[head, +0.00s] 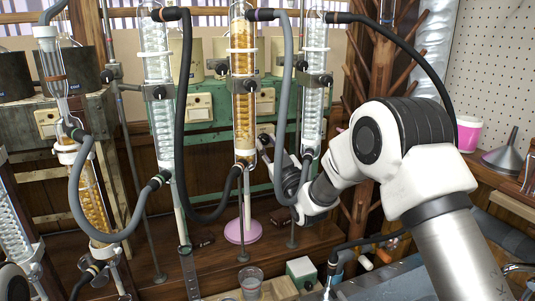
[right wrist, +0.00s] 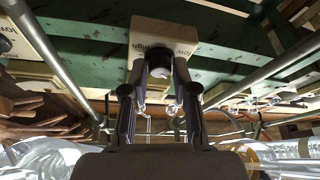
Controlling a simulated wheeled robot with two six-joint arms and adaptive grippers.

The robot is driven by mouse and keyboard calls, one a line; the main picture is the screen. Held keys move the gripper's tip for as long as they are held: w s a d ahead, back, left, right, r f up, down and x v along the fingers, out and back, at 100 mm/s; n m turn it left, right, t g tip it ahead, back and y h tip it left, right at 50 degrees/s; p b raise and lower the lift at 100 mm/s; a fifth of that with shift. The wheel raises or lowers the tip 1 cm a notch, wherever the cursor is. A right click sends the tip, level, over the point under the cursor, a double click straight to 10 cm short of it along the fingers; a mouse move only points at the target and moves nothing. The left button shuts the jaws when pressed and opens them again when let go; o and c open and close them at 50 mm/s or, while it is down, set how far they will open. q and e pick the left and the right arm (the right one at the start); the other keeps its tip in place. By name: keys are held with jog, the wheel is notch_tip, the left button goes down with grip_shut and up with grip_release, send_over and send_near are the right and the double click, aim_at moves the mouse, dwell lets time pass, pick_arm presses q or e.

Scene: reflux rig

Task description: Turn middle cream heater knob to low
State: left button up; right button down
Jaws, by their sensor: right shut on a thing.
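A cream control panel (right wrist: 172,34) on the green frame shows in the right wrist view, with upside-down lettering that looks like "high" at left and "low" at right. A knob with a pale face (right wrist: 159,66) sticks out of it. My right gripper (right wrist: 160,72) is shut on this knob, one finger on each side. Which way the knob points cannot be told. In the head view my right gripper (head: 266,146) reaches behind the glass columns to the green frame and partly hides the panel there.
Glass columns, one orange-filled (head: 243,80) and one clear (head: 313,90), stand in front of the frame near my right arm. Grey hoses (head: 286,110) and a black hose (head: 181,120) loop between columns. A pink-based stand (head: 243,231) is below. A funnel (head: 505,155) sits at right.

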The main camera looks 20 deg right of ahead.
jog(key=c, duration=0.9)
grip_release()
jog(key=v, duration=1.2)
jog(key=shift+s+a+r, duration=0.1)
jog(key=shift+r, duration=0.05)
